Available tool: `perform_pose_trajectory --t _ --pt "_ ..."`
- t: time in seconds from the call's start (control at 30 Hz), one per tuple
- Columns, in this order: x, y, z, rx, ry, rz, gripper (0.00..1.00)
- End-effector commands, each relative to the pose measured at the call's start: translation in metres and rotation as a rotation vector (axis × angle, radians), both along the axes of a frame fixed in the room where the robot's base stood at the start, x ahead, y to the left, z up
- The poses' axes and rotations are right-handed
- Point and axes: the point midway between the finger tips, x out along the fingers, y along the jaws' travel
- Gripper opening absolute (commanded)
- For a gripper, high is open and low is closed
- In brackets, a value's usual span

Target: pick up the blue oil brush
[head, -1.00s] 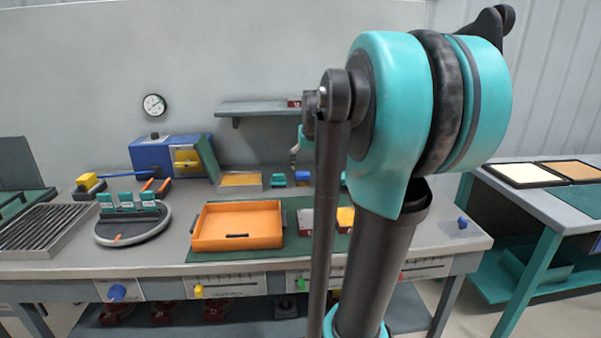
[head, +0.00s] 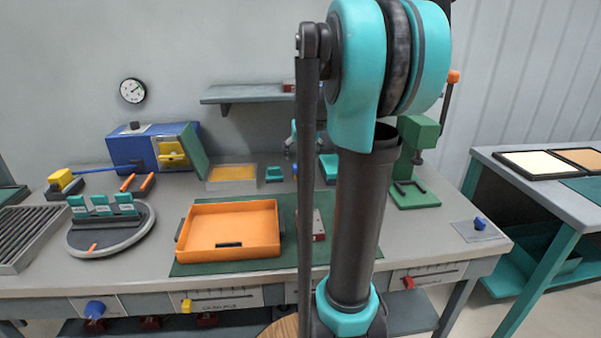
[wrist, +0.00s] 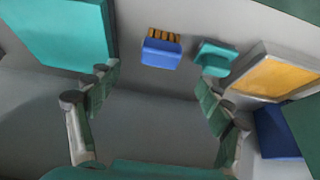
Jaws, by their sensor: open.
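A small blue block with a row of orange-brown bristles, which looks like the blue oil brush (wrist: 161,52), lies on the grey bench in the wrist view. It is beyond my fingertips, at the upper middle, roughly in line with the gap between them. My gripper (wrist: 156,88) is open and empty, with its two fingers spread wide. A gap of bare grey bench shows between the fingers and the brush. In the head view my arm stands in front of this part of the bench and hides most of the brush and the gripper.
A teal piece (wrist: 215,58) lies just right of the brush, then a yellow-filled tray (wrist: 280,77). A large teal box (wrist: 62,35) is at the left. An orange tray (head: 230,232) sits on the green mat. A green stand (head: 416,160) is right of my arm.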

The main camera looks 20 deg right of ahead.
Motion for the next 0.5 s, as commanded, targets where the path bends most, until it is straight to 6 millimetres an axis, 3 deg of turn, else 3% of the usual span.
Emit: perform_pose_trajectory --t 0.2,0.5 --pt "0.018 -0.003 -0.03 0.0 0.0 0.0 0.79" --pt "0.026 -0.005 -0.047 0.0 0.0 0.0 0.79"
